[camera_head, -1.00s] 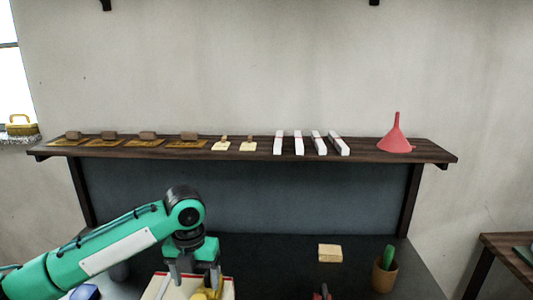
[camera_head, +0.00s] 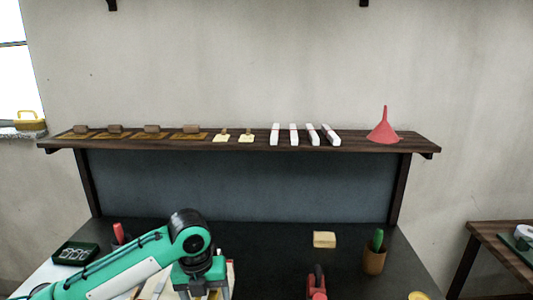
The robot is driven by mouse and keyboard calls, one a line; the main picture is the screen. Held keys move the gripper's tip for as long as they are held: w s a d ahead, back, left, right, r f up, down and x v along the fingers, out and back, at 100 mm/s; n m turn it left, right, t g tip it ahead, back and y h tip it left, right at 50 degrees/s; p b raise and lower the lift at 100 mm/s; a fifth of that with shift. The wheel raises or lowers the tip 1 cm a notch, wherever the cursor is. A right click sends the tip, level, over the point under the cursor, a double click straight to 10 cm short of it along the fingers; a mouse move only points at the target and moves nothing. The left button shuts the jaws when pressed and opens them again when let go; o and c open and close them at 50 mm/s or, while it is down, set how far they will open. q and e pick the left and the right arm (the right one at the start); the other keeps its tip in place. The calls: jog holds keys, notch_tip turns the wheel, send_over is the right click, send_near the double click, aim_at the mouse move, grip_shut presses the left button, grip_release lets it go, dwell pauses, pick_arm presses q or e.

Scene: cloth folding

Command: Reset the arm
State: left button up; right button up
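My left arm (camera_head: 130,270) is green and comes in from the lower left. Its grey gripper (camera_head: 203,292) points down at the bottom edge of the view, over a pale, red-edged board or box (camera_head: 229,272). The fingertips are cut off by the frame, so I cannot tell whether they are apart or hold something. My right arm and gripper are not in view. No cloth can be made out.
A wall shelf (camera_head: 350,145) carries several small items and a red funnel (camera_head: 384,128).

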pick_arm(q)
jog(key=s+d+f+n+t+h, duration=0.2)
jog(key=s+d+f+n+h, duration=0.25)
jog(key=s+f+n, duration=0.95)
jog(key=s+a+f+n+t+y, duration=0.1)
jog(key=s+a+f+n+y, duration=0.1)
jog(key=s+a+n, duration=0.6)
jog(key=s+a+f+n+y, duration=0.3)
jog(key=s+a+n, duration=0.25)
jog(key=n, duration=0.55)
notch_tip(320, 180, down, 30)
jog(key=s+a+f+g, duration=0.1)
jog(key=s+a+f, duration=0.1)
jog(key=s+f, duration=0.8)
jog(key=s+a+f+g, duration=0.1)
jog(key=s+f, duration=0.8)
jog(key=f, duration=0.1)
jog(key=shift+s+a+f+m, duration=0.25)
jog(key=shift+s+a+m, duration=0.05)
jog(key=shift+s+a, duration=0.1)
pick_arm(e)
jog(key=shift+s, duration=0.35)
